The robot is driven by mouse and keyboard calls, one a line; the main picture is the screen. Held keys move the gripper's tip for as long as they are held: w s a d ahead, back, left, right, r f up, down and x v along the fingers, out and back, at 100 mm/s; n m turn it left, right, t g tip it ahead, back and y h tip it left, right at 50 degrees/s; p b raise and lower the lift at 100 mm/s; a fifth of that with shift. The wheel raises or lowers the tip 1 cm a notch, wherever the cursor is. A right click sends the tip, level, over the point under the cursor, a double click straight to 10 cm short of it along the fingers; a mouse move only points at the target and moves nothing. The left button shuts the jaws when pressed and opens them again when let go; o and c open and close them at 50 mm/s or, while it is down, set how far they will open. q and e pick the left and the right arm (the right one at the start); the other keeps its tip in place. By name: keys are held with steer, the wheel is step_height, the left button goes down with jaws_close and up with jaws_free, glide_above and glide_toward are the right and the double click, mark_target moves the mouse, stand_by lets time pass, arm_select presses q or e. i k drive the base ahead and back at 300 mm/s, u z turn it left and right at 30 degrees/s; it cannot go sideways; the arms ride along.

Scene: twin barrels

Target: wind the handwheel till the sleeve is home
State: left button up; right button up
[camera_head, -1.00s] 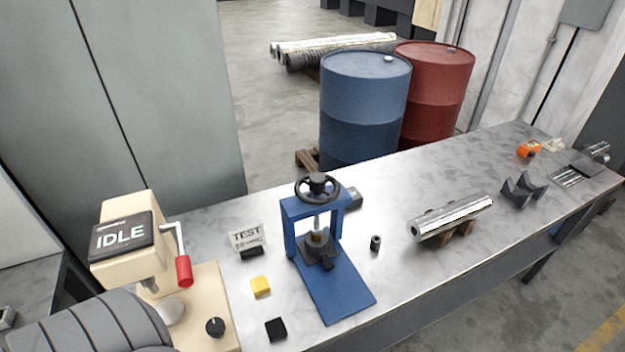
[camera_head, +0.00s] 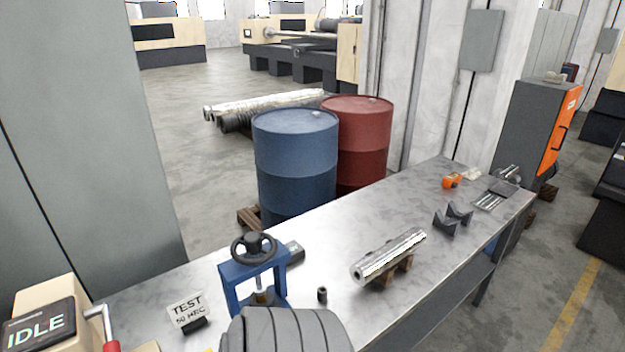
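The black handwheel (camera_head: 254,247) sits on top of the blue press frame (camera_head: 229,279) on the bench. A brass-coloured piece, perhaps the sleeve (camera_head: 262,298), shows low inside the frame under the screw; how far it is seated I cannot tell. The lower press and its base are hidden behind a grey ribbed part of my own arm (camera_head: 285,332). No gripper fingers show in the head view.
A small dark cylinder (camera_head: 322,294) stands right of the press. A shiny metal shaft (camera_head: 390,256) rests on wooden supports. Dark V-blocks (camera_head: 453,219) and an orange tape measure (camera_head: 452,181) lie farther right. A tester showing IDLE (camera_head: 38,325) is at left. Blue (camera_head: 296,160) and red (camera_head: 358,140) barrels stand behind.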

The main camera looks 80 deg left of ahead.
mark_target(252, 241)
steer(key=z, duration=0.05)
steer(key=i, duration=1)
steer(key=u, duration=2.15)
